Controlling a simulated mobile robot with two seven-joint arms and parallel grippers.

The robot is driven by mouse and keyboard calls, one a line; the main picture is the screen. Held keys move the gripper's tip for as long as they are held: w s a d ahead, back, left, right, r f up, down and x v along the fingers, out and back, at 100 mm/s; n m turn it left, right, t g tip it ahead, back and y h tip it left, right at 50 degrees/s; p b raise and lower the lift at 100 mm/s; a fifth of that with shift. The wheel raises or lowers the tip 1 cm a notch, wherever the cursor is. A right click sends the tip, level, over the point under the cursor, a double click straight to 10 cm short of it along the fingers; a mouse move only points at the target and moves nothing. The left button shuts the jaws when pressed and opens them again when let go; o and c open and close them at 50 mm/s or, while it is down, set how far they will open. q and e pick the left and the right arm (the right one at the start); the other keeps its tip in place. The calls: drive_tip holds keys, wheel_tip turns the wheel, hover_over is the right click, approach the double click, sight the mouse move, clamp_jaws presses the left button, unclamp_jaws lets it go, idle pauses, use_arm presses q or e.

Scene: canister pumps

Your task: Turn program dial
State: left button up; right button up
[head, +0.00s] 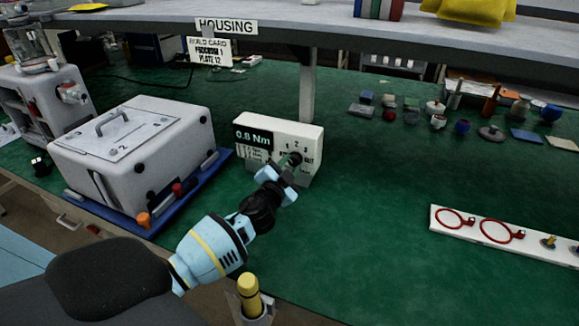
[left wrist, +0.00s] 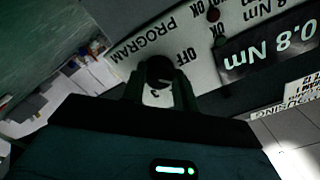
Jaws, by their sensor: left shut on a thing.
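The white controller box (head: 262,138) stands on the green bench and its display reads "0.8 Nm". The dark program dial (head: 296,158) is on its front face, beside printed numbers and partly hidden by the gripper. In the left wrist view the round black dial (left wrist: 160,69) shows near the words "PROGRAM" and "OFF", upside down in the picture. My left gripper (head: 285,170) reaches the box front and is shut on the dial. Its two dark fingers (left wrist: 160,92) sit on either side of the dial in the left wrist view. My right gripper is not in view.
A white machine housing (head: 150,140) stands on a blue base to the left of the box. A shelf post (head: 307,85) rises behind the box. A white strip with red rings (head: 515,238) lies at right. Several small parts stand at the back right. The middle bench is clear.

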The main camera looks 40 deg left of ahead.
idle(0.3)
use_arm(q)
drive_tip(key=o, duration=1)
drive_tip(key=shift+c, duration=0.2)
drive_tip(key=shift+s, duration=0.15)
drive_tip(key=v, duration=0.7)
drive_tip(key=shift+s, duration=0.3)
drive_tip(key=shift+d, duration=0.1)
